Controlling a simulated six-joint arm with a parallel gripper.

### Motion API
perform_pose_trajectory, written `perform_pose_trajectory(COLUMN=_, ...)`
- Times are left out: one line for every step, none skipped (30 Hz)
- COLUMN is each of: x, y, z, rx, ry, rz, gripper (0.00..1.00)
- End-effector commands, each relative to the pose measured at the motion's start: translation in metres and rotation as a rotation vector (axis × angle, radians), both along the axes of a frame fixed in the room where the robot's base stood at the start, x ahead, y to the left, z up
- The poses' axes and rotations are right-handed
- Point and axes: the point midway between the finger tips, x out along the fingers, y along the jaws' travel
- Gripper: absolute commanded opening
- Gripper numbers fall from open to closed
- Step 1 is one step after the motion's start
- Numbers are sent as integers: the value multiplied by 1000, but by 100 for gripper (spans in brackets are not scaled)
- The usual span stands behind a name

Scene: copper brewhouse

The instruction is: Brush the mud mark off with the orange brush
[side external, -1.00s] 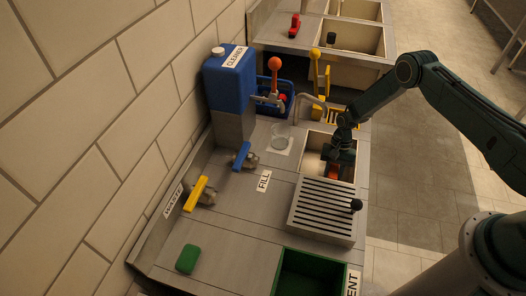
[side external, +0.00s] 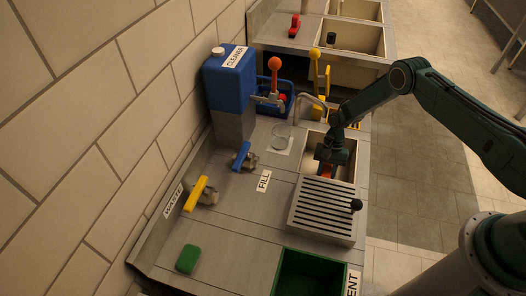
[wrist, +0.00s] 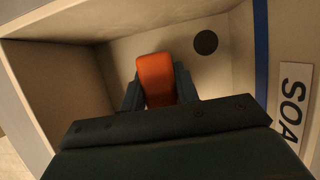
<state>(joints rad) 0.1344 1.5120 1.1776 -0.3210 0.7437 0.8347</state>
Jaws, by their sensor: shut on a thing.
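My gripper (side external: 329,162) is down in the pale basin (side external: 347,143) behind the slotted drain board. It is shut on the orange brush (side external: 326,171), mostly hidden by the jaws in the side view. In the wrist view the orange brush (wrist: 156,80) stands out between the two dark fingers, above the basin floor. A dark round spot (wrist: 205,42) lies in the basin just right of the brush. I cannot tell whether it is the mud mark or a drain. No other mark shows clearly.
The slotted board (side external: 323,213) with a black knob (side external: 356,205) adjoins the basin's front. A curved tap (side external: 311,103) rises at its back left. A clear glass (side external: 281,135) stands left of it. The green-lined bin (side external: 305,275) is at the front.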

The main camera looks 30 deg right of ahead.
Motion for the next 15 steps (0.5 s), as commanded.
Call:
perform_pose_trajectory(x=1, y=1, z=0, rx=0, ry=0, rz=1, gripper=4)
perform_pose_trajectory(x=1, y=1, z=0, rx=0, ry=0, rz=0, gripper=4)
perform_pose_trajectory(x=1, y=1, z=0, rx=0, ry=0, rz=0, gripper=4)
perform_pose_trajectory(x=1, y=1, z=0, rx=0, ry=0, rz=0, gripper=4)
perform_pose_trajectory(x=1, y=1, z=0, rx=0, ry=0, rz=0, gripper=4)
perform_pose_trajectory(x=1, y=1, z=0, rx=0, ry=0, rz=0, gripper=4)
perform_pose_trajectory(x=0, y=0, z=0, rx=0, ry=0, rz=0, gripper=4)
perform_pose_trajectory(x=0, y=0, z=0, rx=0, ry=0, rz=0, gripper=4)
perform_pose_trajectory(x=-1, y=-1, z=0, rx=0, ry=1, rz=-1, gripper=4)
perform_pose_trajectory(x=-2, y=-2, z=0, rx=0, ry=1, rz=-1, gripper=4)
perform_pose_trajectory(x=-3, y=-3, z=0, rx=0, ry=1, rz=-1, gripper=4)
perform_pose_trajectory(x=-4, y=-4, z=-1, rx=0, ry=1, rz=-2, gripper=4)
perform_pose_trajectory(x=-5, y=-5, z=-1, rx=0, ry=1, rz=-2, gripper=4)
perform_pose_trajectory(x=-6, y=-6, z=-1, rx=0, ry=1, rz=-2, gripper=4)
perform_pose_trajectory(x=-8, y=-8, z=-1, rx=0, ry=1, rz=-1, gripper=4)
